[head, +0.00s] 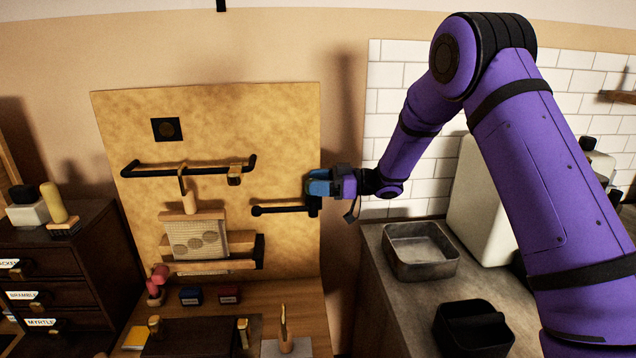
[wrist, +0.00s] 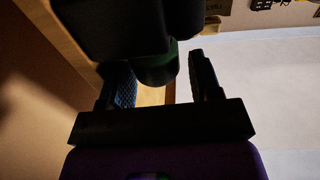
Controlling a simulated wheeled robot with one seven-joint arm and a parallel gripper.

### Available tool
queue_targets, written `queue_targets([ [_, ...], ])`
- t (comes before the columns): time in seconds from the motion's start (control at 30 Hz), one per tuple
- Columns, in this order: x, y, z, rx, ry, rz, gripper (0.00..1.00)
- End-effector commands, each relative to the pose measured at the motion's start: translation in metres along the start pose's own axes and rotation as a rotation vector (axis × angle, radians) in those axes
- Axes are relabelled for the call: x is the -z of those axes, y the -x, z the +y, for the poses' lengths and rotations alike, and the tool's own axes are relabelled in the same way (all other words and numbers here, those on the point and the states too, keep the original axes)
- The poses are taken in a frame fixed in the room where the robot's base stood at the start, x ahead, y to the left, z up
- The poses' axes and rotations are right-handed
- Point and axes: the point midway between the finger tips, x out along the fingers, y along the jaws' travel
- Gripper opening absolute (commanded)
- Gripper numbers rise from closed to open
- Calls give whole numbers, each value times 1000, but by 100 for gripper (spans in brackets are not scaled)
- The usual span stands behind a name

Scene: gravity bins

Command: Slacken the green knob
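The green knob (wrist: 158,68) shows dark in the wrist view, under a large black block (wrist: 115,30). It sits between the two fingers of my gripper (wrist: 163,85). The right finger stands apart from the knob with a visible gap. The left finger, with a blue pad, is close to it; I cannot tell whether they touch. In the head view my gripper (head: 318,188) is at the right end of the lower black rail (head: 282,209) on the tan board. The knob cannot be made out there.
The tan board (head: 285,120) also carries an upper black rail (head: 205,171) and a wooden holder (head: 210,265). A metal tray (head: 420,268) and a black bin (head: 472,330) stand on the right counter. A dark drawer unit (head: 75,260) is at left.

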Motion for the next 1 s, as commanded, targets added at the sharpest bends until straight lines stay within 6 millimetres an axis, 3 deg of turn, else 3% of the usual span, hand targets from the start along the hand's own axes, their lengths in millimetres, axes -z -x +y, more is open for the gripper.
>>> queue_targets([
  [0.47, 2, 0, 2, -27, 4, 0, 69],
  [1.0, 2, 1, -3, -388, 4, -2, 69],
])
